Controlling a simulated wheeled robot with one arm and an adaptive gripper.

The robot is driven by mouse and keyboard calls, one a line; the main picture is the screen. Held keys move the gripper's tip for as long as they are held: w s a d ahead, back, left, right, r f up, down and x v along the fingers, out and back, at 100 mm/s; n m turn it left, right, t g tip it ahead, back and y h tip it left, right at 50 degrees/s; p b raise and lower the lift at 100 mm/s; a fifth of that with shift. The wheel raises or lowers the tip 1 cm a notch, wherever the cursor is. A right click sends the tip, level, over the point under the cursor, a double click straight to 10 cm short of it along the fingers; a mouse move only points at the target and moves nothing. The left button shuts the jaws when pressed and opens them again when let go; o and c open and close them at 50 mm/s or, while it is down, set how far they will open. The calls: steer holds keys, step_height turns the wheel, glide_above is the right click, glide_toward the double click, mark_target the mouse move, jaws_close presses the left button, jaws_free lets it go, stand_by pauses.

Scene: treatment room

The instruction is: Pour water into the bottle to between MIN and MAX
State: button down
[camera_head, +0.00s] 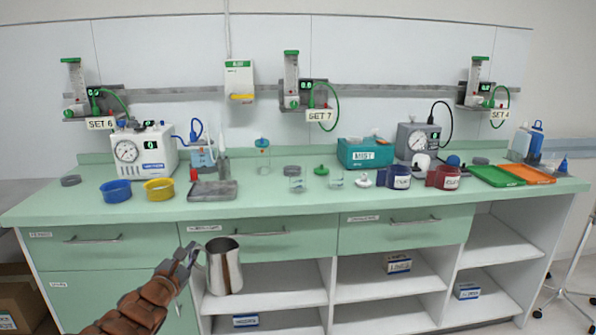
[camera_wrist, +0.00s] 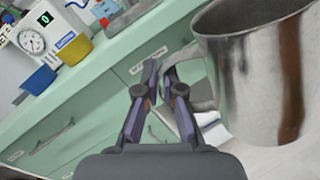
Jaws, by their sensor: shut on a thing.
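My gripper (camera_head: 188,254) is shut on the handle of a shiny metal pitcher (camera_head: 223,267). The pitcher is upright, in front of the drawers and below the countertop's front edge. In the wrist view my gripper's fingers (camera_wrist: 164,78) meet at the handle, and the pitcher (camera_wrist: 262,85) fills the right side. The water inside it cannot be seen. A small clear open bottle (camera_head: 297,181) stands mid-counter, with a similar clear container (camera_head: 336,178) to its right. A clear bottle with a teal top (camera_head: 263,157) stands behind them. MIN and MAX marks are too small to read.
The green counter (camera_head: 262,211) has a clear front strip. A grey tray (camera_head: 213,191), blue tub (camera_head: 116,191) and yellow tub (camera_head: 159,189) stand left. A green lid (camera_head: 321,170) lies near the bottles.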

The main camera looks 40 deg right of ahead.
steer(key=w+d+r+n+t+y+b, duration=0.3)
steer(key=w+d+r+n+y+b, duration=0.1)
steer(key=d+b, duration=0.5)
steer(key=w+d+r+n+t+y+b, duration=0.4)
steer(key=d+r+y+b, duration=0.3)
steer(key=d, duration=0.4)
steer(key=shift+d+r+n+b, duration=0.25)
steer(key=shift+r+n+b, duration=0.05)
steer(key=shift+r+b, duration=0.6)
stand_by(0.5)
